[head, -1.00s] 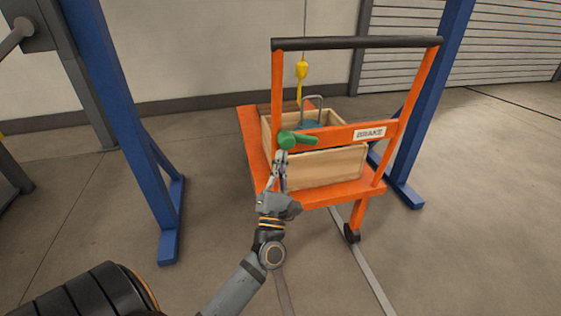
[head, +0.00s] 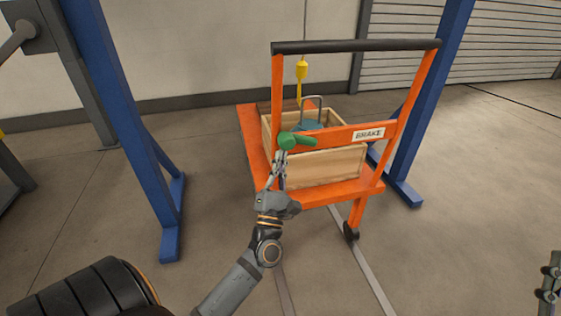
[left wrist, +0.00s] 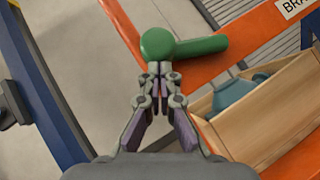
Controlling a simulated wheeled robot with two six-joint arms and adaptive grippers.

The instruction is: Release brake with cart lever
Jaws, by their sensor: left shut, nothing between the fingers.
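The orange cart (head: 330,197) stands in the middle of the head view. Its green brake lever (head: 301,140) sits on the orange crossbar, left of the BRAKE label (head: 369,134), with its handle pointing right. In the left wrist view the lever (left wrist: 203,46) lies just beyond the fingertips. My left gripper (head: 280,156) is shut and empty, its tips right at the lever's round hub from below; I cannot tell whether they touch it. The left gripper (left wrist: 160,69) also shows closed in the wrist view. Part of my right gripper (head: 550,277) shows at the right edge.
A wooden crate (head: 335,166) with a blue, handled object (head: 311,126) rides on the cart. A yellow hook (head: 301,72) hangs above it. Blue gantry legs (head: 128,125) stand either side. Floor rails (head: 371,281) run under the cart. Open floor lies at right.

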